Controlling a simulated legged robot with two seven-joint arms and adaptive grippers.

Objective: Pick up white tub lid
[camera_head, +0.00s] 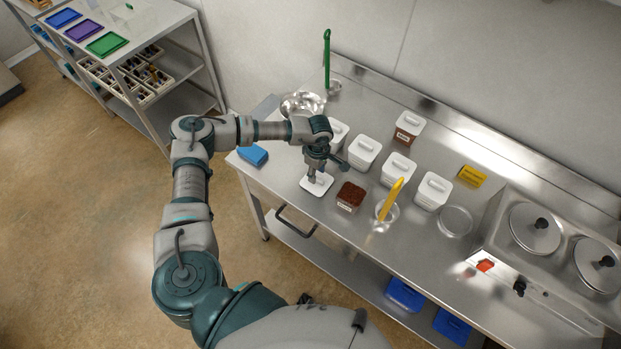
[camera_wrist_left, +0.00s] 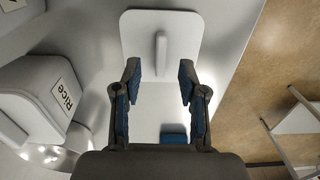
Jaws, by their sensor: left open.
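The white tub lid (camera_head: 317,187) lies flat on the steel counter beside an open tub of dark brown contents (camera_head: 350,196). In the left wrist view the lid (camera_wrist_left: 185,35) shows its raised bar handle (camera_wrist_left: 161,52) pointing toward my gripper. My left gripper (camera_head: 316,178) is over the lid in the head view. In the left wrist view the open left gripper (camera_wrist_left: 160,75) has its blue-padded fingers on either side of the handle's near end, with nothing between the pads. I cannot tell the exact height above the lid. My right gripper is not in view.
Several white lidded tubs (camera_head: 398,169) stand behind, and one labelled Rice (camera_wrist_left: 38,98) is close by in the wrist view. A blue item (camera_head: 253,155) lies at the counter's left end. A steel bowl (camera_head: 302,104) and a jar with a yellow-handled tool (camera_head: 390,200) are nearby.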

